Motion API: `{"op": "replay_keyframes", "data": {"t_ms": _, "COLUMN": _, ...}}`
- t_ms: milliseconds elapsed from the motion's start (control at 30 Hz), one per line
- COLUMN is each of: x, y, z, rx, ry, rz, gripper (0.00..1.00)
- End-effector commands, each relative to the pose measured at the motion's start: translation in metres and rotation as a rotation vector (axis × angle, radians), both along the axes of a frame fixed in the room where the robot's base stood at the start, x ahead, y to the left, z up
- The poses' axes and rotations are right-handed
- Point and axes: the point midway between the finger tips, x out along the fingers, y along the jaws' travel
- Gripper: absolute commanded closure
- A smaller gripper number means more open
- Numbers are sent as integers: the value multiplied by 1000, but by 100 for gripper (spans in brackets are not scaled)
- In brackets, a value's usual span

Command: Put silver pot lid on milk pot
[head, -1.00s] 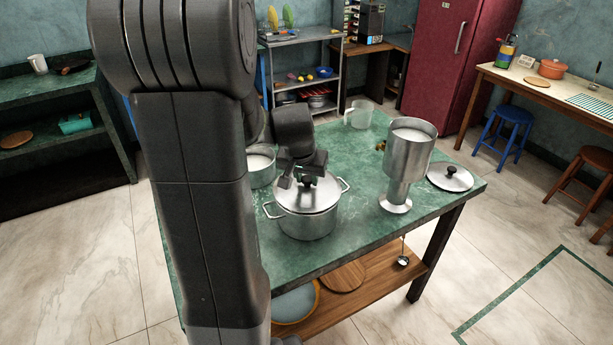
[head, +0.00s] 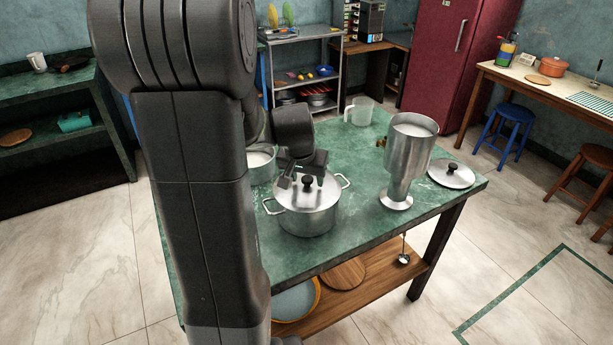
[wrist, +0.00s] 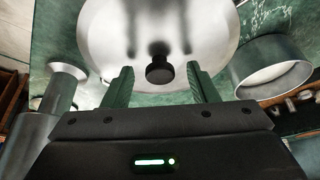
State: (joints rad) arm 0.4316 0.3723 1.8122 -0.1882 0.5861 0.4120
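A silver lid (head: 325,192) with a black knob (head: 308,182) sits on a two-handled silver pot (head: 308,222) on the green table. My gripper (head: 300,182) is just above this lid. In the wrist view its fingers (wrist: 160,70) are apart, on either side of the black knob (wrist: 159,71), with gaps showing. A smaller silver pot (head: 262,168) with white contents stands behind to the left, partly hidden by my arm. It shows at the right of the wrist view (wrist: 270,85). Another silver lid (head: 440,174) with a black knob lies on the table at the right.
A tall silver vessel (head: 408,150) with whitish contents in its top stands right of the two-handled pot. A clear jug (head: 359,111) is at the back of the green table (head: 345,160). Open tabletop lies between them. Stools stand to the right.

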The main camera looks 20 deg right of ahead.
Motion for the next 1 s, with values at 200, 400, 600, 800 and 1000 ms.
{"op": "replay_keyframes", "data": {"t_ms": 200, "x": -1, "y": 1, "z": 5, "rx": -1, "ry": -2, "rz": 0, "gripper": 47}}
{"op": "replay_keyframes", "data": {"t_ms": 400, "x": -9, "y": 8, "z": 32, "rx": -2, "ry": -5, "rz": 1, "gripper": 47}}
{"op": "replay_keyframes", "data": {"t_ms": 600, "x": -22, "y": 19, "z": 72, "rx": -3, "ry": -4, "rz": 0, "gripper": 47}}
{"op": "replay_keyframes", "data": {"t_ms": 800, "x": -33, "y": 28, "z": 107, "rx": -2, "ry": -5, "rz": 1, "gripper": 47}}
{"op": "replay_keyframes", "data": {"t_ms": 1000, "x": -39, "y": 33, "z": 125, "rx": -1, "ry": -2, "rz": 0, "gripper": 47}}
